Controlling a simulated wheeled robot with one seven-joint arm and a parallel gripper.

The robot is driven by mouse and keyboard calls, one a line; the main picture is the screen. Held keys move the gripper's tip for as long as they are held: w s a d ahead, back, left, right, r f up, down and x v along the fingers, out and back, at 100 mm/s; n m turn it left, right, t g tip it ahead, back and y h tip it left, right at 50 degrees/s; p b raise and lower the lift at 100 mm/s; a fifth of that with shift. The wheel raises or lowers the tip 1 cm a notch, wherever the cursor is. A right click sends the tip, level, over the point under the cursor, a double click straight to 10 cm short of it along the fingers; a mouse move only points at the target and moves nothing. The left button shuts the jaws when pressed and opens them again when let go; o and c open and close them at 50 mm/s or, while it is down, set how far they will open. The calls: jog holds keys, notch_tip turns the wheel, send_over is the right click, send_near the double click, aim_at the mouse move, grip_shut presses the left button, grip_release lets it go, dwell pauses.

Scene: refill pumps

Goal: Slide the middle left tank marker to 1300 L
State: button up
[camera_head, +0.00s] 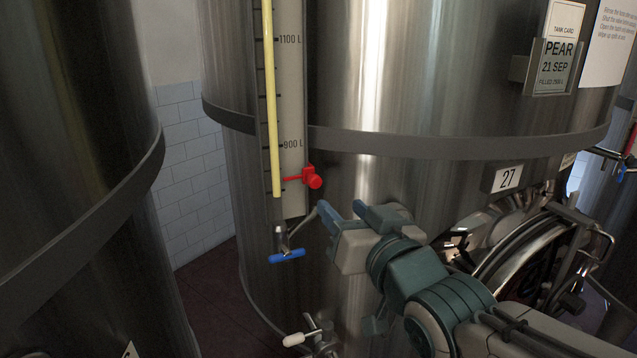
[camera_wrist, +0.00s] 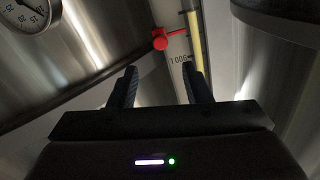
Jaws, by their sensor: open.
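The tank marker (camera_head: 313,180) is a red slider with a round knob and a thin pointer. It sits low on the pale scale strip (camera_head: 291,95), a little below the 900 L mark; 1100 L is the highest label in view. A yellow sight tube (camera_head: 270,100) runs beside the scale. My gripper (camera_head: 345,212) is open and empty, below and to the right of the marker, apart from it. In the wrist view the marker (camera_wrist: 160,41) shows beyond the fingertips (camera_wrist: 158,72), between their lines, with the scale upside down. The 1300 L mark is out of view.
A blue-handled valve (camera_head: 287,256) hangs below the scale, and a white-handled one (camera_head: 295,339) lower. A round hatch (camera_head: 520,255) is at right. A gauge (camera_wrist: 25,12) shows top left in the wrist view.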

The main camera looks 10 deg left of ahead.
aim_at(316, 182)
jog(key=p+x, duration=0.2)
jog(key=x, duration=0.8)
jog(key=shift+a, duration=0.1)
grip_shut()
